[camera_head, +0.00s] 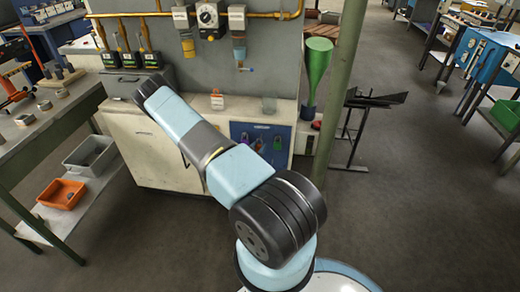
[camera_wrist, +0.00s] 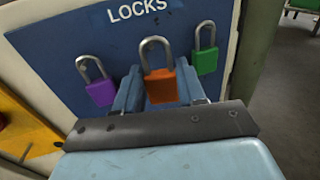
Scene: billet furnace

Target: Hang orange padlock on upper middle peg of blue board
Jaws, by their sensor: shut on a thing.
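My gripper (camera_wrist: 158,84) is shut on the orange padlock (camera_wrist: 161,88), with one blue finger on each side of its body. The padlock's grey shackle points up in front of the blue board (camera_wrist: 60,45), below the word LOCKS. No peg shows clearly at the shackle, and I cannot tell whether it touches the board. The board also shows in the head view (camera_head: 283,157), low on the cabinet front.
A purple padlock (camera_wrist: 102,92) is at the left on the board and a green padlock (camera_wrist: 206,61) at the right, both close to my fingers. A green post (camera_head: 341,100) stands right of the board. A green funnel-shaped thing (camera_head: 317,62) is above the board's right side.

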